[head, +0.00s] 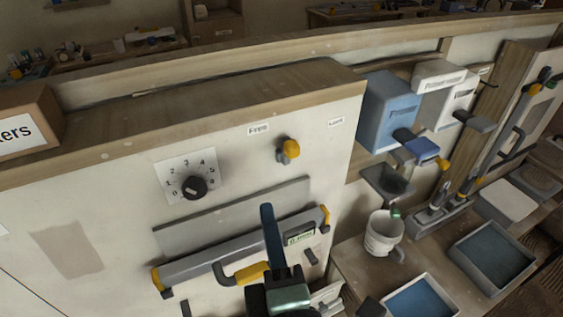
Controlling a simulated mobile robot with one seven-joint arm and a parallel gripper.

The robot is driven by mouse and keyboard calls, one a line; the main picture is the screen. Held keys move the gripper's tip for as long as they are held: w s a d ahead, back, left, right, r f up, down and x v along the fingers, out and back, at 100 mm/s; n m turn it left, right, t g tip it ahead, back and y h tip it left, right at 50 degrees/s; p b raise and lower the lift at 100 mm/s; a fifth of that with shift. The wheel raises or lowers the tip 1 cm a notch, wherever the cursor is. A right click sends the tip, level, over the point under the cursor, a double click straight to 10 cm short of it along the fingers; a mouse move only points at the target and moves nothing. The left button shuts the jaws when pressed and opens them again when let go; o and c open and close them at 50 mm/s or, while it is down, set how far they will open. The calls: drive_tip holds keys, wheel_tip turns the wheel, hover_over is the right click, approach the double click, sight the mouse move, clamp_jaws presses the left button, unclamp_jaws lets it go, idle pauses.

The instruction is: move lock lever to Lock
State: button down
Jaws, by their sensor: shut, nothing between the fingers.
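A lever with a yellow rounded end (291,149) sticks out of the pale panel, right of centre in the head view. It sits between two small labels, one to its upper left (258,129) and one to its upper right (336,121). Their print is too small to read surely. The lever end is below and nearer the left label. My gripper (267,208) comes up from the bottom middle, with its dark blue fingers together and pointing up. It is shut and empty, below and left of the lever, apart from it in the picture.
A dial with numbers (194,187) is left of the lever. Below is a long grey bar with yellow ends (210,261), partly behind my gripper. A wooden ledge (200,105) tops the panel. Blue and white boxes (388,108), a white bucket (383,235) and trays stand at right.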

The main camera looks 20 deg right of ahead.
sight(288, 153)
drive_tip(key=w+d+b, duration=0.2)
drive_tip(key=w+d, duration=0.4)
drive_tip(key=w, duration=0.3)
drive_tip(key=shift+w+b, duration=0.35)
drive_tip(key=shift+w, duration=0.05)
